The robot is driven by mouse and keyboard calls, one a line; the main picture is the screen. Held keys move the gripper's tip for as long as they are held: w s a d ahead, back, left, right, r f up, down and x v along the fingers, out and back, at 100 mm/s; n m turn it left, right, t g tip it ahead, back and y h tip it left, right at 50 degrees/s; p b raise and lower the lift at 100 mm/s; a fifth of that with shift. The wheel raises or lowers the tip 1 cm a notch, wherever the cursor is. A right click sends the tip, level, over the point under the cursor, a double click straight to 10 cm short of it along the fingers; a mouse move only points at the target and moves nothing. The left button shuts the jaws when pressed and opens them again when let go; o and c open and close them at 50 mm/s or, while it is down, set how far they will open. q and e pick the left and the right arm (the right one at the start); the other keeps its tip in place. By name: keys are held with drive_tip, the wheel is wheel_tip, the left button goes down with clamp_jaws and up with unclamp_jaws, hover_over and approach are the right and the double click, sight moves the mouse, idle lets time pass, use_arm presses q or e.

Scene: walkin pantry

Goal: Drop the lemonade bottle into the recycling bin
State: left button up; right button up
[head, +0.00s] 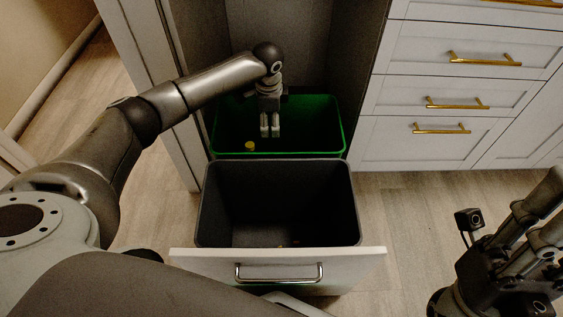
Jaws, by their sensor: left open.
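My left gripper (270,130) points down over the green bin (330,150) and is open, with nothing seen between its fingers. A small yellow piece (250,145) shows inside the green bin, below and left of the fingers and apart from them. It may be the cap of the lemonade bottle; no full bottle body can be made out in the dark interior. My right gripper (545,215) is at the lower right, away from the bins. Its jaw state is unclear.
A dark grey bin (352,205) stands in front of the green one in the pulled-out drawer, whose white front (345,262) has a metal handle (278,272). White drawers with brass handles (485,60) are at the right. Wooden floor (415,205) is clear between.

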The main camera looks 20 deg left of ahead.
use_arm(q)
wheel_tip(320, 180, up, 12)
drive_tip(key=s, duration=0.1)
drive_tip(key=shift+s+d, duration=0.35)
drive_tip(key=shift+d, duration=0.05)
drive_tip(key=shift+f, duration=0.1)
idle(0.4)
